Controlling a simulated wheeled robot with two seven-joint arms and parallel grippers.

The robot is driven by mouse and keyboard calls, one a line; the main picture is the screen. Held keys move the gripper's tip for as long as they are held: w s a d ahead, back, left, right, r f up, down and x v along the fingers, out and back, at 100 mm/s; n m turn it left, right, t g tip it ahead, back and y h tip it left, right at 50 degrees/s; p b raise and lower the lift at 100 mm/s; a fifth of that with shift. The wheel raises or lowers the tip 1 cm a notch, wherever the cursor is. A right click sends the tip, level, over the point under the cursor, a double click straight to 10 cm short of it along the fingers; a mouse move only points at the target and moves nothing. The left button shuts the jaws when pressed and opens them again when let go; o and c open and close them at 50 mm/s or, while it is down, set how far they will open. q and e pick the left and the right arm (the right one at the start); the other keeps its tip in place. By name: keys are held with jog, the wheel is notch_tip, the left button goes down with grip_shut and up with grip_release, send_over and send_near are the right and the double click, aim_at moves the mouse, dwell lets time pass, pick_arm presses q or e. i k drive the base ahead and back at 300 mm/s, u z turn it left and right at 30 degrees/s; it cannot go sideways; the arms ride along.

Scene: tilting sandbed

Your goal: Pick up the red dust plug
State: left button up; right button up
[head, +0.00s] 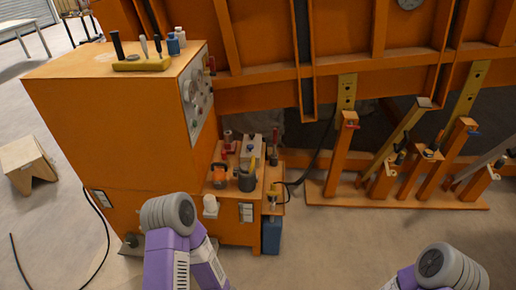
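I cannot tell for sure which small red item is the red dust plug. One small red and grey piece (228,141) stands at the back of the low orange shelf (232,212) beside the orange cabinet. Another small red part (212,65) is on the cabinet's panel side, and a red piece (351,123) sits on top of an orange post. My left and right arms show only as purple and grey links at the bottom edge. Neither gripper is in view.
The orange cabinet (105,125) carries a yellow tool holder (142,65) and blue bottles (173,45). A dark kettle-like can (246,180) and other items crowd the shelf. A blue container (271,236) stands below.

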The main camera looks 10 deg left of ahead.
aim_at(224, 154)
jog(key=u, duration=0.05)
jog(key=i, duration=0.9)
jog(key=u, duration=0.55)
